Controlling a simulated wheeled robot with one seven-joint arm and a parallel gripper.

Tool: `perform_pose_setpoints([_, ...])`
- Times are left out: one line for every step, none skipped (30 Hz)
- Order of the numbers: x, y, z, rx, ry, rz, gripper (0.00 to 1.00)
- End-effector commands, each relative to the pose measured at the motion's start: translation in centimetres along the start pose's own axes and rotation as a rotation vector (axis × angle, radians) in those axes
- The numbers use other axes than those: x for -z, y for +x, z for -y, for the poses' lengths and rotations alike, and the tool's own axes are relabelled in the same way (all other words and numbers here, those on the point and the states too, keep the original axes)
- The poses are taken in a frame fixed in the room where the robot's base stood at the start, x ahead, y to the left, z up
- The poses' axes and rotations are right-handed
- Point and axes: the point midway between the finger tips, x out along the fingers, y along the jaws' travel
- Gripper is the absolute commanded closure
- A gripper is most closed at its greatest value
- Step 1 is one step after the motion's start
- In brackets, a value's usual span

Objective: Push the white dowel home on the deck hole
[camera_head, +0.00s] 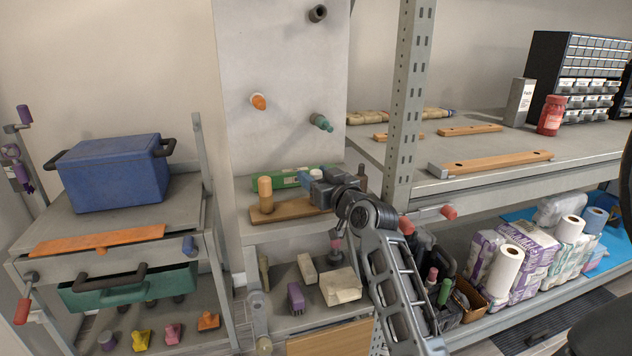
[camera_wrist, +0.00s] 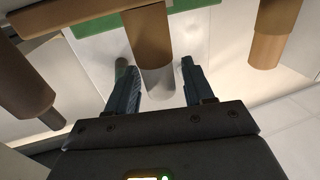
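The white dowel (camera_wrist: 158,80) has a pale top and a brown lower part in the wrist view. That view looks upside down, so its base lies toward the picture's top. In the head view only its pale top (camera_head: 316,173) shows past my gripper (camera_head: 318,184). My gripper (camera_wrist: 159,72) is open, with one finger on each side of the dowel and gaps on both sides. The wooden deck (camera_head: 290,211) lies below; it also shows in the wrist view (camera_wrist: 55,18). The deck hole and how deep the dowel sits are hidden.
A tan peg (camera_head: 265,196) stands left of my gripper, and a dark brown peg (camera_head: 361,177) stands right. A green box (camera_head: 272,181) lies behind the deck. A grey pegboard (camera_head: 285,90) rises behind; a rack post (camera_head: 408,100) stands close on the right.

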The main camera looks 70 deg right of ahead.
Motion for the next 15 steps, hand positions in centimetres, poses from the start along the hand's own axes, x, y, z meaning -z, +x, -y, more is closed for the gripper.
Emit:
perform_pose_setpoints([0.0,-0.01,0.0,0.0,0.0,0.0,0.53])
perform_pose_setpoints([0.0,-0.01,0.0,0.0,0.0,0.0,0.56])
perform_pose_setpoints([0.0,-0.02,0.0,0.0,0.0,0.0,0.6])
perform_pose_setpoints([0.0,-0.02,0.0,0.0,0.0,0.0,0.63])
perform_pose_setpoints([0.0,-0.02,0.01,0.0,0.0,0.0,0.66])
perform_pose_setpoints([0.0,-0.02,0.01,0.0,0.0,0.0,0.69])
perform_pose_setpoints([0.0,-0.02,0.01,0.0,0.0,0.0,0.72])
perform_pose_setpoints([0.0,-0.02,0.0,0.0,0.0,0.0,0.75])
perform_pose_setpoints([0.0,-0.03,0.0,0.0,0.0,0.0,0.79])
perform_pose_setpoints([0.01,-0.03,0.01,0.0,0.0,0.0,0.82])
perform_pose_setpoints([0.01,-0.03,0.01,0.0,0.0,0.0,0.85])
perform_pose_setpoints([0.01,-0.03,0.01,0.0,0.0,0.0,0.88])
perform_pose_setpoints([0.01,-0.03,0.01,0.0,0.0,0.0,0.91])
perform_pose_setpoints([0.01,-0.03,0.01,0.0,0.0,0.0,0.94])
perform_pose_setpoints([0.02,-0.03,0.01,0.0,0.0,0.0,0.98])
